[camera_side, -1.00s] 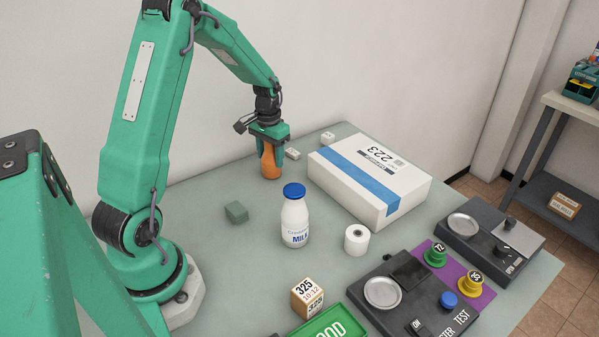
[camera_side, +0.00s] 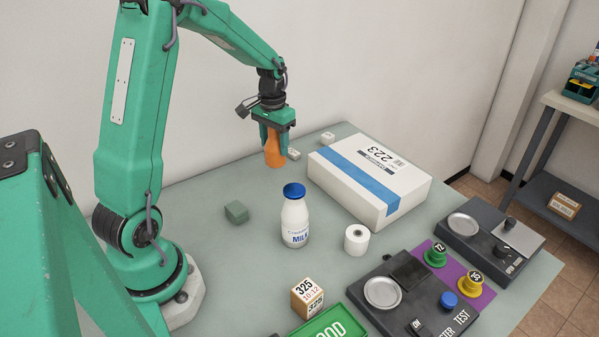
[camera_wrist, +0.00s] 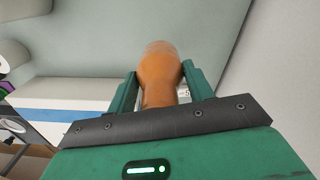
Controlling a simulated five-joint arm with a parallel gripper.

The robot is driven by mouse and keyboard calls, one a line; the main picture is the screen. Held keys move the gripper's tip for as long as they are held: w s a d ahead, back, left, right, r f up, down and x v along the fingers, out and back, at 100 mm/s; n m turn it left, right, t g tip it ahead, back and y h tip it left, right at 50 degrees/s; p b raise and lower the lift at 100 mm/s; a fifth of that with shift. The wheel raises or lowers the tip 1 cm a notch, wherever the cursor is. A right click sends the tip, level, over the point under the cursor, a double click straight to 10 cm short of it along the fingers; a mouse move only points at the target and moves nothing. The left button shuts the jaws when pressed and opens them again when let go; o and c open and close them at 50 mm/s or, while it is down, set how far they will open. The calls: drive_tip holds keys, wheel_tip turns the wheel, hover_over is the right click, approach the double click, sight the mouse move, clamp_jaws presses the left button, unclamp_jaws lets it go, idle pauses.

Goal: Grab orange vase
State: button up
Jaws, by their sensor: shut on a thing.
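The orange vase (camera_side: 274,152) is between the fingers of my gripper (camera_side: 275,140) near the back of the table in the side view. It hangs upright and looks a little above the tabletop. In the wrist view the vase (camera_wrist: 159,72) shows its rounded orange body, with one green finger of my gripper (camera_wrist: 160,90) on each side, shut on it. The upper part of the vase is hidden by the fingers in the side view.
A white box with a blue stripe (camera_side: 365,185) lies right of the vase. Small white blocks (camera_side: 327,136) lie behind. The wall (camera_side: 400,70) is close behind.

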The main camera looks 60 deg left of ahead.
drive_tip(key=d+r, duration=0.5)
drive_tip(key=d, duration=0.4)
drive_tip(key=shift+r, duration=0.2)
